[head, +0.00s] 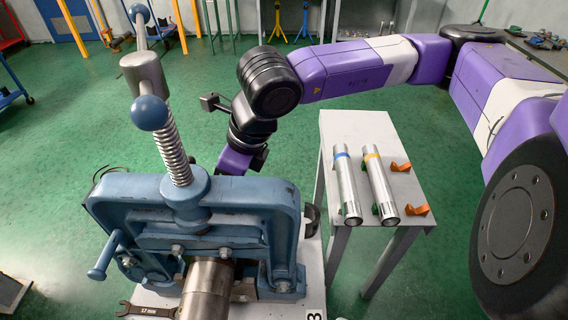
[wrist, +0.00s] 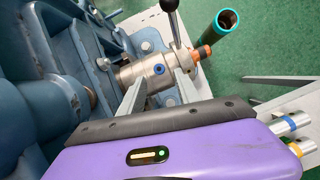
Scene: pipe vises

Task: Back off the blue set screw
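The blue set screw (wrist: 158,69) is a small dark-blue socket on the side of a bare metal collar (wrist: 135,73) in the wrist view. My gripper (wrist: 158,80) is open, with its two grey fingers apart on either side of the screw's line. Nothing shows between the fingertips, and I cannot tell whether they touch the collar. In the head view my gripper and the set screw are hidden behind the blue vise (head: 225,208).
An orange-tipped part (wrist: 204,52), a teal-rimmed tube (wrist: 228,20) and a black-knobbed lever (wrist: 170,6) are close beside the collar. A grey side table (head: 345,125) holds two pipes (head: 347,186) right of the vise. A wrench (head: 148,310) lies front left.

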